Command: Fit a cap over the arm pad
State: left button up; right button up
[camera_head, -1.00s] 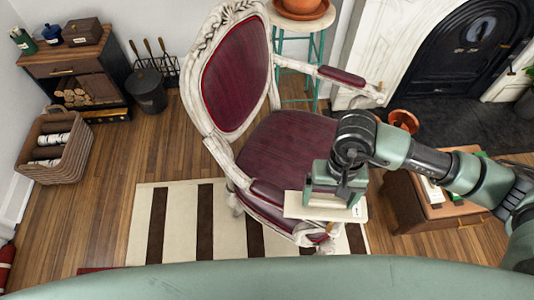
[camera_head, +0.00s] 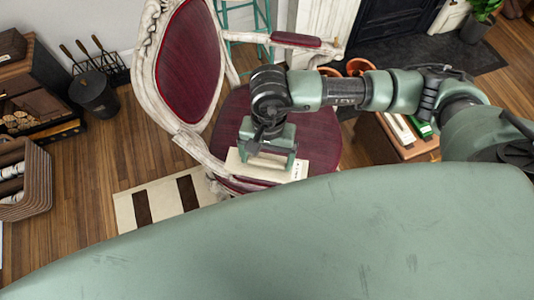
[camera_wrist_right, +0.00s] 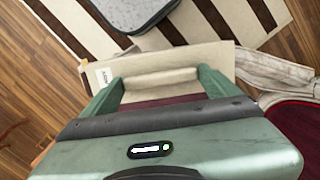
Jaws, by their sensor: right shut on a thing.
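The cap is a cream, flat-looking piece with a small label (camera_head: 240,164). My right gripper (camera_head: 267,152) is shut on it and holds it over the near side of the chair. In the right wrist view the cap (camera_wrist_right: 190,58) spans both fingers of my right gripper (camera_wrist_right: 160,88). A carved white chair has a burgundy back (camera_head: 187,55) and seat (camera_head: 318,135). The far arm pad (camera_head: 296,39) is burgundy and bare. The near arm and its pad are mostly hidden by the cap and my body; I cannot tell whether cap and pad touch. My left gripper is out of view.
A wooden chest (camera_head: 375,145) with books on top stands right of the chair. A black bucket (camera_head: 94,94) and wicker basket (camera_head: 36,183) stand at left. A teal stool (camera_head: 236,35) is behind the chair. A striped rug (camera_head: 125,208) lies below.

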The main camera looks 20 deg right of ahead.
aim_at(267, 169)
jog(key=shift+f, duration=0.6)
jog(key=shift+f+b, duration=0.85)
jog(key=shift+f, duration=0.7)
jog(key=shift+f+b, duration=1.45)
jog(key=shift+b, duration=0.5)
jog(key=o, duration=1.1)
jog(key=shift+r, duration=0.1)
jog(key=r+p, duration=0.1)
jog(key=r, duration=0.1)
jog(key=r+p, duration=0.1)
jog(key=r, duration=0.2)
jog(key=r+p, duration=0.1)
jog(key=r, duration=0.1)
jog(key=shift+w+d+r, duration=0.25)
jog(key=shift+w+r, duration=0.05)
jog(key=shift+w, duration=0.1)
jog(key=shift+s+f, duration=0.1)
